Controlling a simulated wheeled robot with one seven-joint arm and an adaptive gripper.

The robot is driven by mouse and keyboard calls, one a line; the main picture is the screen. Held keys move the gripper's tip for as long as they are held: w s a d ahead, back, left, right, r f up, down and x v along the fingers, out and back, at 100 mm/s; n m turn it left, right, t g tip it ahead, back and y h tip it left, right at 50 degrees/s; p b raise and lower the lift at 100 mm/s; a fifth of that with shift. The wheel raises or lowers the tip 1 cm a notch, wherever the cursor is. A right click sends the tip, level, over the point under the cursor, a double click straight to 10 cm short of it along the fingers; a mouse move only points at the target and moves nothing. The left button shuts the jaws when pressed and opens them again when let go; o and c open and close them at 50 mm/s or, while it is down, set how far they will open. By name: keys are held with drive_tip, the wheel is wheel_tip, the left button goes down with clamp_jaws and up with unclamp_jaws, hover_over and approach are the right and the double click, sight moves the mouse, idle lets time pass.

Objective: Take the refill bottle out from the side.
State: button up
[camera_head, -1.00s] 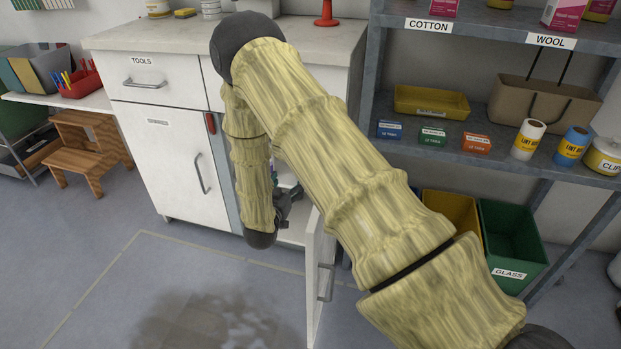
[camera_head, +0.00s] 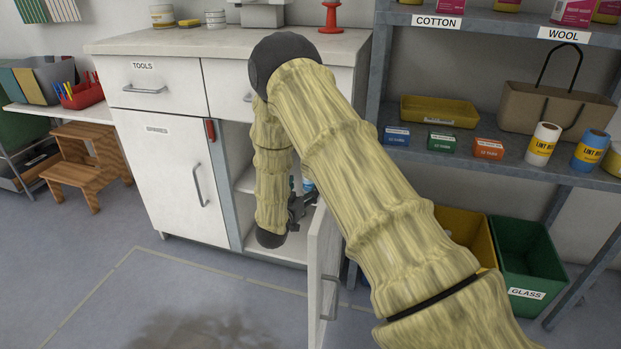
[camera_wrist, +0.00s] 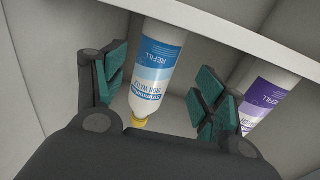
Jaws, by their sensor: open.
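A white refill bottle (camera_wrist: 157,70) with a blue label and yellow cap is between the open fingers of my gripper (camera_wrist: 160,92) in the wrist view, cap towards the palm. I see no finger clearly closed against it. A second refill bottle (camera_wrist: 268,97) with a purple label is to the right, beyond the right finger and partly hidden by it. In the head view my gripper (camera_head: 300,207) is at the opening of the lower cabinet (camera_head: 243,195), largely hidden by my arm. A small blue and white part of a bottle (camera_head: 308,185) shows just behind it.
The open cabinet door (camera_head: 325,265) stands close to the right of my gripper. A shelf edge (camera_wrist: 235,35) crosses the wrist view near the bottles. A grey shelf rack (camera_head: 470,165) and green glass bin (camera_head: 527,260) are to the right.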

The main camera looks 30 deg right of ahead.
drive_tip(key=shift+b+x, duration=0.6)
drive_tip(key=shift+x, duration=0.2)
drive_tip(key=shift+s+b+x, duration=0.2)
drive_tip(key=shift+b+x, duration=0.8)
drive_tip(key=shift+x, duration=0.9)
drive_tip(key=shift+d+r, duration=0.1)
drive_tip(key=shift+r, duration=0.1)
drive_tip(key=c, duration=1.4)
drive_tip(key=shift+o, duration=0.2)
drive_tip(key=shift+r, duration=0.1)
